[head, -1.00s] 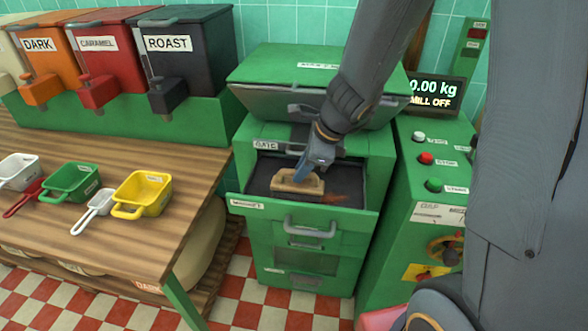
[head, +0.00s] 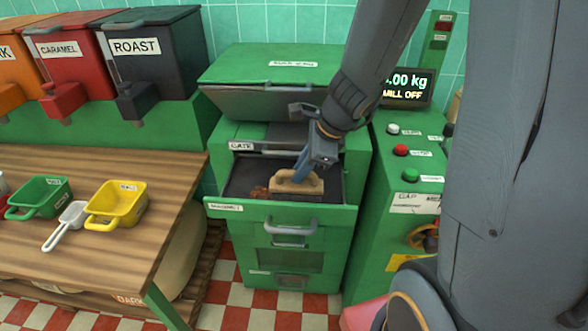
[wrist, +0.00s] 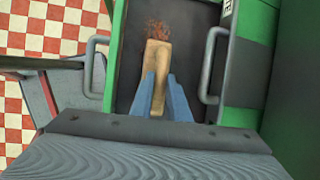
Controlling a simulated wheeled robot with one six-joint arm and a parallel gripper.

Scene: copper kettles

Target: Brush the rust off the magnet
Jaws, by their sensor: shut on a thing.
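My gripper (head: 302,168) is shut on a brush (head: 297,188) with a pale wooden block. The brush rests in the open drawer labelled as the magnet (head: 224,207), right of its middle in the head view. The drawer holds a dark plate (head: 240,178), and brown-red rust (head: 259,193) shows on it just left of the brush. In the wrist view the blue fingers (wrist: 160,100) are on both sides of the brush (wrist: 156,62), and rust (wrist: 168,31) lies at its far end. The brush's underside and whatever is beneath it are hidden.
The green cabinet's hopper (head: 270,88) overhangs the drawer from behind. A control box with buttons (head: 402,150) stands close on the right.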

